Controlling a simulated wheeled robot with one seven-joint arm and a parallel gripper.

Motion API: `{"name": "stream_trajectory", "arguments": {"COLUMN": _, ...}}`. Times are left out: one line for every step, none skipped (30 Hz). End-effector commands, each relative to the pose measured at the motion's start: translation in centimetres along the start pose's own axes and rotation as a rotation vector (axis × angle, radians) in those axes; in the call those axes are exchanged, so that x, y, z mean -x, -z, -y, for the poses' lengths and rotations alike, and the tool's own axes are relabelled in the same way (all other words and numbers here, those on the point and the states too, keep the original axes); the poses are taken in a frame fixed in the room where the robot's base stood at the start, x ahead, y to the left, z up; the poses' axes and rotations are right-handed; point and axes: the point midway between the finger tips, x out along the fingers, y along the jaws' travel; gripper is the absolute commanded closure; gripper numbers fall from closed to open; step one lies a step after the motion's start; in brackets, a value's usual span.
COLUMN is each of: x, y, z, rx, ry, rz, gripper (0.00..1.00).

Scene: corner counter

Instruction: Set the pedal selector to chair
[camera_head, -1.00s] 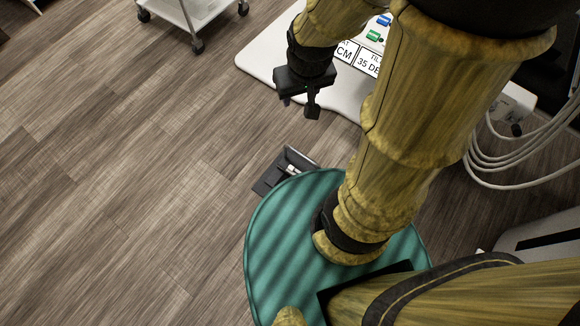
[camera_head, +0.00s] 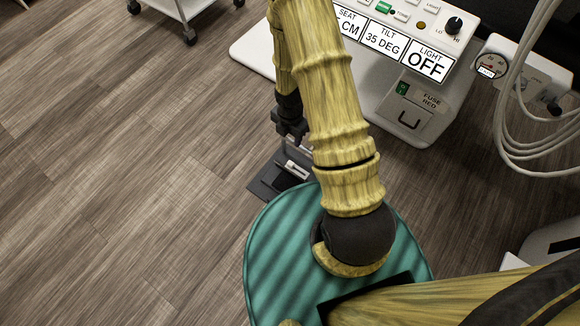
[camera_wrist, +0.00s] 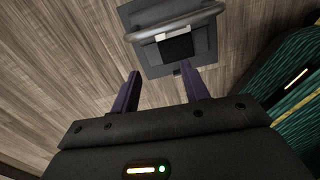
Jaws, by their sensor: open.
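In the wrist view the pedal unit (camera_wrist: 203,63) is a grey plate with a curved metal bar (camera_wrist: 178,26) and a black pad (camera_wrist: 176,47). My gripper (camera_head: 294,140) is above the pedal's far side, partly behind my arm. In the wrist view my gripper (camera_wrist: 159,72) is open and empty, its fingertips near the plate's near edge, apparently apart from it.
A white console (camera_head: 250,57) with TILT, LIGHT and FUSE labels stands behind. White cables (camera_head: 508,140) hang at the right. Floor to the left is clear; a white cart (camera_head: 205,8) stands far back.

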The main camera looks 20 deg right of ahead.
Motion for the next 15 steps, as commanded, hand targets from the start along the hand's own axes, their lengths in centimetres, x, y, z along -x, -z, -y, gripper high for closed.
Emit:
{"name": "stream_trajectory", "arguments": {"x": -1.26, "y": 0.13, "z": 0.06, "rx": 0.041, "ry": 0.003, "rz": -0.007, "gripper": 0.55}}
{"name": "stream_trajectory", "arguments": {"x": -1.51, "y": 0.17, "z": 0.08, "rx": 0.060, "ry": 0.004, "rz": -0.010, "gripper": 0.55}}
{"name": "stream_trajectory", "arguments": {"x": -1.68, "y": 0.21, "z": 0.08, "rx": 0.078, "ry": 0.004, "rz": -0.012, "gripper": 0.55}}
{"name": "stream_trajectory", "arguments": {"x": -1.72, "y": 0.22, "z": 0.08, "rx": 0.085, "ry": 0.004, "rz": -0.013, "gripper": 0.55}}
{"name": "stream_trajectory", "arguments": {"x": -1.70, "y": 0.23, "z": 0.08, "rx": 0.087, "ry": 0.004, "rz": -0.013, "gripper": 0.55}}
{"name": "stream_trajectory", "arguments": {"x": -1.63, "y": 0.22, "z": 0.08, "rx": 0.087, "ry": 0.004, "rz": -0.013, "gripper": 0.55}}
{"name": "stream_trajectory", "arguments": {"x": -1.59, "y": 0.22, "z": 0.07, "rx": 0.086, "ry": 0.004, "rz": -0.012, "gripper": 0.55}}
{"name": "stream_trajectory", "arguments": {"x": -1.58, "y": 0.22, "z": 0.07, "rx": 0.086, "ry": 0.004, "rz": -0.012, "gripper": 0.55}}
{"name": "stream_trajectory", "arguments": {"x": -1.57, "y": 0.22, "z": 0.08, "rx": 0.085, "ry": 0.004, "rz": -0.012, "gripper": 0.55}}
{"name": "stream_trajectory", "arguments": {"x": -1.57, "y": 0.22, "z": 0.08, "rx": 0.085, "ry": 0.004, "rz": -0.012, "gripper": 0.55}}
{"name": "stream_trajectory", "arguments": {"x": -1.57, "y": 0.22, "z": 0.07, "rx": 0.084, "ry": 0.004, "rz": -0.012, "gripper": 0.55}}
{"name": "stream_trajectory", "arguments": {"x": -1.60, "y": 0.23, "z": 0.08, "rx": 0.084, "ry": 0.004, "rz": -0.012, "gripper": 0.55}}
{"name": "stream_trajectory", "arguments": {"x": -1.67, "y": 0.23, "z": 0.08, "rx": 0.083, "ry": 0.004, "rz": -0.012, "gripper": 0.55}}
{"name": "stream_trajectory", "arguments": {"x": -1.77, "y": 0.23, "z": 0.09, "rx": 0.083, "ry": 0.004, "rz": -0.012, "gripper": 0.55}}
{"name": "stream_trajectory", "arguments": {"x": -1.98, "y": 0.24, "z": 0.09, "rx": 0.083, "ry": 0.005, "rz": -0.012, "gripper": 0.55}}
